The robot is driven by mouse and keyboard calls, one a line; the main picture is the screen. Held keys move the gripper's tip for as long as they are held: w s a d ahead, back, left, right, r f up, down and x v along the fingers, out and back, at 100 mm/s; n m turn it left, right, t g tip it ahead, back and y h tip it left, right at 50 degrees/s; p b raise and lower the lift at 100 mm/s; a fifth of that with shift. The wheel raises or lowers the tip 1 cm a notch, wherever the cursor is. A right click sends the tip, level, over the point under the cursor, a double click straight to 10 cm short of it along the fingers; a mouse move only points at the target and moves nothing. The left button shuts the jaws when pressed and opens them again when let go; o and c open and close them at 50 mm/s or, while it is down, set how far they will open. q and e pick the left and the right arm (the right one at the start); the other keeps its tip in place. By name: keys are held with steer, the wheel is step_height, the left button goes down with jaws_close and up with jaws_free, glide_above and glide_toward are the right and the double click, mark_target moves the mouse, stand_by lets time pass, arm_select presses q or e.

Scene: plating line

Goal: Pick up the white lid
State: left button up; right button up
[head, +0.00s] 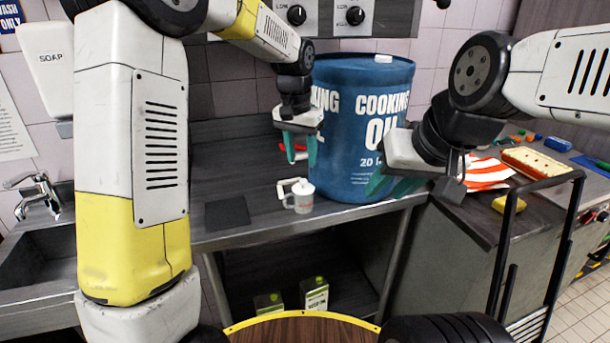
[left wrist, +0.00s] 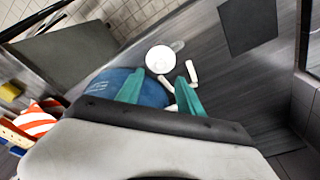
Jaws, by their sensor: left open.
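The white lid (head: 303,187) sits on top of a small white mug (head: 301,204) on the grey counter, in front of the blue drum.
A large blue cooking oil drum (head: 362,125) stands close behind the mug. A white angled piece (head: 286,186) is beside the mug. A dark square mat (head: 227,212) lies to the left. A red-striped cloth (head: 487,174) and yellow sponge (head: 508,203) are at the right.

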mark_target(303, 180)
arm_select(q)
steer(key=f, duration=0.4)
steer(key=w+f, duration=0.1)
steer(key=f, duration=0.2)
steer(key=shift+d, duration=0.15)
steer(key=shift+s, duration=0.1)
jaws_close()
